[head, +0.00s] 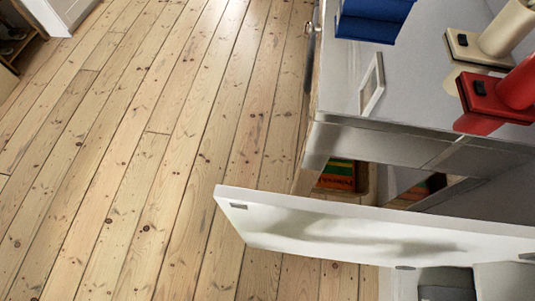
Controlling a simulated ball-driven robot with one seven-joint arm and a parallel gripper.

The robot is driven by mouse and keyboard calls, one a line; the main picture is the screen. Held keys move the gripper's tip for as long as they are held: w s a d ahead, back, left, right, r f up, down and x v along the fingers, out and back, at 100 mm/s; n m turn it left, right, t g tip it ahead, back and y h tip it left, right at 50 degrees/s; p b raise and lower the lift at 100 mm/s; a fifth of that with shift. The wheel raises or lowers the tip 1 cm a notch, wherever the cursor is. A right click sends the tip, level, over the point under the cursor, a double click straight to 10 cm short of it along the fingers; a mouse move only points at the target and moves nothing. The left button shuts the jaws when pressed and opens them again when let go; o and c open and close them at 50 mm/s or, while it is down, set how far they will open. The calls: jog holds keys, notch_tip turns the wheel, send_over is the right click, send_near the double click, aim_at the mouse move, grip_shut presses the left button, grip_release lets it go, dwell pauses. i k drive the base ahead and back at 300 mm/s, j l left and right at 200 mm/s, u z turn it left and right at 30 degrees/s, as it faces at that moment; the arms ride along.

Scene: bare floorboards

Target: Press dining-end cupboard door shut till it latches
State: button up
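The white cupboard door (330,226) stands open across the lower right of the head view. Its free end points left, with a small grey plate (238,206) near the top corner. The hinge side is not clearly visible toward the right edge. A wide gap lies between the door and the cupboard body (370,143), and the inside shows through it. An orange, green and red item (337,176) stands inside the cupboard. My gripper cannot be made out in the view.
The grey cupboard top (420,85) holds a blue object (372,20), a small white frame (372,84), a red object (485,93) and a cream one (490,42). White and dark grey parts (445,283) show below the door. Bare floorboards (130,150) on the left are clear.

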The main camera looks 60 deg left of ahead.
aim_at(399, 240)
jog(key=l+u, duration=0.15)
jog(key=u, duration=1.35)
jog(key=k+l+u, duration=0.35)
jog(key=k+l, duration=0.35)
